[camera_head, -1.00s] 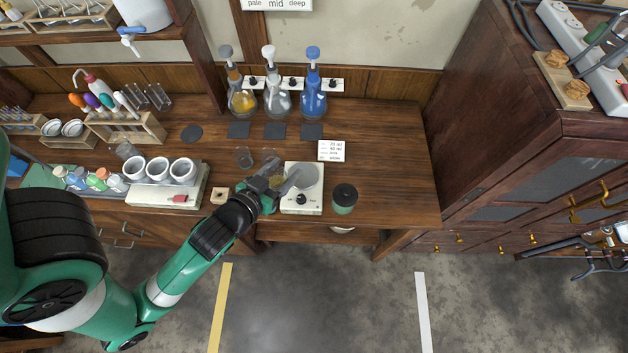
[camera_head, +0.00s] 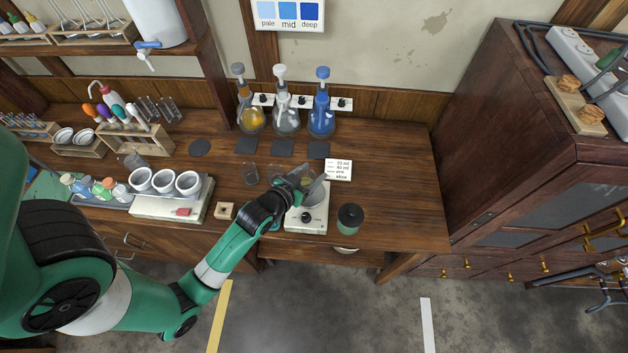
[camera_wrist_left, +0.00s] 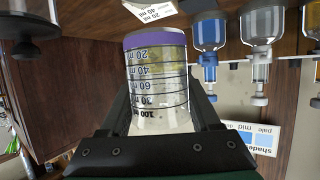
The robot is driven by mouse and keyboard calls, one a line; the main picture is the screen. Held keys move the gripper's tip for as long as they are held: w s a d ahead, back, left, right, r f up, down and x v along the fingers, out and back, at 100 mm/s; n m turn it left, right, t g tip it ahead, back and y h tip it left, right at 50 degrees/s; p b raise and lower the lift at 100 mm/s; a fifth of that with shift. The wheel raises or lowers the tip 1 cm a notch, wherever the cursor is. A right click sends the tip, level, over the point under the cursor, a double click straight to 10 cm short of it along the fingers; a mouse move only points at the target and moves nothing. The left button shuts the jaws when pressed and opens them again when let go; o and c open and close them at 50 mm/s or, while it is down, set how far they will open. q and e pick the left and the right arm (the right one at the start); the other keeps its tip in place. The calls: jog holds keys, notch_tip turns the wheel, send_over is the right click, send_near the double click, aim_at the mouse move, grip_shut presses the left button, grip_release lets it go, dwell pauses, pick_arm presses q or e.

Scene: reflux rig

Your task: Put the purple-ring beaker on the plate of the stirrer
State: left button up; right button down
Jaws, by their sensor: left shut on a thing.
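The purple-ring beaker (camera_wrist_left: 158,85) is a clear marked glass in the left wrist view, with its purple ring (camera_wrist_left: 155,40) at the picture's upper end. That view is upside down. My left gripper (camera_head: 308,182) is shut on the beaker, with a finger on each side of it. In the head view the arm and fingers mostly hide the beaker. The white stirrer (camera_head: 305,222) stands on the bench, and its round grey plate (camera_head: 317,199) is partly covered by the gripper. The gripper is over the plate's back part; I cannot tell whether the beaker touches it. My right gripper is out of view.
A dark green-sided jar (camera_head: 349,218) stands right of the stirrer. A small wooden block (camera_head: 224,211) and a clear beaker (camera_head: 250,174) are to its left. Three flasks (camera_head: 321,118) stand at the back. The bench's right part is clear.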

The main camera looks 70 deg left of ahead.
aim_at(309, 182)
pick_arm(q)
jog(key=shift+w+a+f, duration=0.25)
jog(key=shift+w+f, duration=0.05)
jog(key=shift+f, duration=0.15)
jog(key=shift+w+a+f, duration=0.25)
jog(key=shift+w+f, duration=0.05)
jog(key=shift+f, duration=0.15)
jog(key=shift+a+f, duration=0.1)
jog(key=shift+f, duration=0.15)
jog(key=shift+w+a+f+b, duration=0.15)
jog(key=shift+f+b, duration=0.6)
jog(key=shift+f, duration=0.8)
jog(key=shift+f, duration=0.2)
jog(key=o, duration=1.4)
jog(key=shift+r, duration=0.15)
